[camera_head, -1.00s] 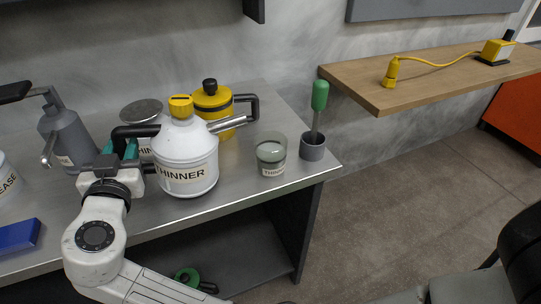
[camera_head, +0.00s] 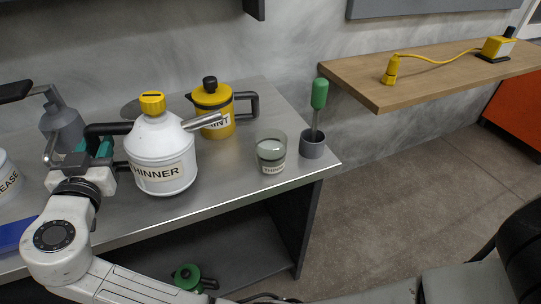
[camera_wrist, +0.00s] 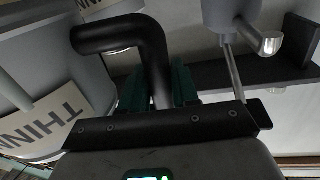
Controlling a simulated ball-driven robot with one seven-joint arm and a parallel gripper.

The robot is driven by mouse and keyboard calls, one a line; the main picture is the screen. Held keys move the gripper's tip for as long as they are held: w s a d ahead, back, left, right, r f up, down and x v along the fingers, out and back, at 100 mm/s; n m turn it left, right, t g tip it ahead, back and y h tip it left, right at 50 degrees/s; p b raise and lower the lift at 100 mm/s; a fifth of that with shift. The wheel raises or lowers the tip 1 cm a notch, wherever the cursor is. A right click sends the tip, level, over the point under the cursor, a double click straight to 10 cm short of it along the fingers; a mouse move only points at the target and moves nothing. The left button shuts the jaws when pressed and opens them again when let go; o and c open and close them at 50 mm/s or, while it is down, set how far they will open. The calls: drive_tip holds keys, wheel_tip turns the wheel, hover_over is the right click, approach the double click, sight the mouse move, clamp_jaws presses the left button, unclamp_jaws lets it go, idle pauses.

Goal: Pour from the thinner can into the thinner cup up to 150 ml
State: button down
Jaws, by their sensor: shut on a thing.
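The white thinner can (camera_head: 160,148) has a yellow cap, a metal spout pointing right and a black handle. My gripper (camera_head: 102,148) is shut on that handle, left of the can. In the wrist view the gripper's green pads (camera_wrist: 160,85) close around the black handle (camera_wrist: 155,60), and part of the can's label shows at left. The can is close to upright; I cannot tell whether its base touches the bench. The glass thinner cup (camera_head: 271,152) stands upright to the right, apart from the spout. It looks partly filled with a greyish-green liquid; its level is hard to read.
A yellow paint can (camera_head: 212,100) stands behind the spout. A grey holder (camera_head: 312,146) with a green-handled tool is right of the cup, near the bench's right edge. A grey oil-can-like vessel (camera_head: 62,125) and a blue box (camera_head: 14,236) are at left. Bench (camera_head: 225,190) front is clear.

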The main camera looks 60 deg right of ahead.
drive_tip(key=shift+r+p, duration=0.75)
drive_tip(key=shift+r, duration=2.35)
